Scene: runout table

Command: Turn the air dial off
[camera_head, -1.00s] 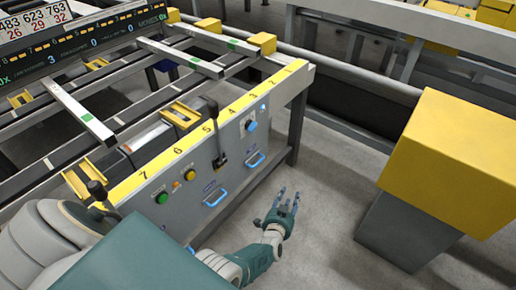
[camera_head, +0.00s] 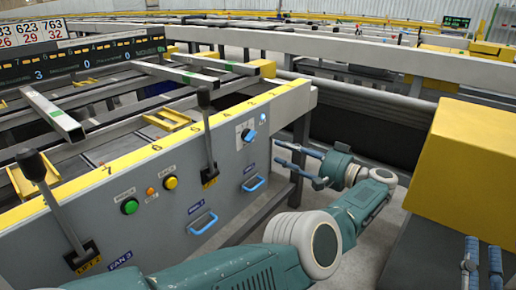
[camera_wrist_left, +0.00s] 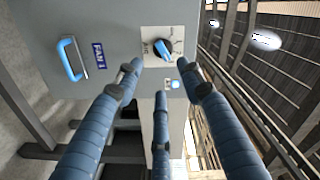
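The air dial (camera_head: 248,134) is a blue knob on a small white plate, at the right end of the grey control panel's front. In the left wrist view the dial (camera_wrist_left: 163,50) shows close up, just beyond my fingertips, with a small blue light (camera_wrist_left: 173,84) beside its plate. My left gripper (camera_head: 295,160) is in front of the panel's right end, to the right of the dial and apart from it. Its three fingers are spread and empty. Two blue fingers of my right gripper (camera_head: 483,262) show at the bottom right; the rest is out of frame.
The panel also carries black levers (camera_head: 205,130), blue handles (camera_head: 201,222), a green button (camera_head: 130,206) and a yellow button (camera_head: 170,183). A large yellow block (camera_head: 465,165) stands to the right. Some floor shows between the panel and it.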

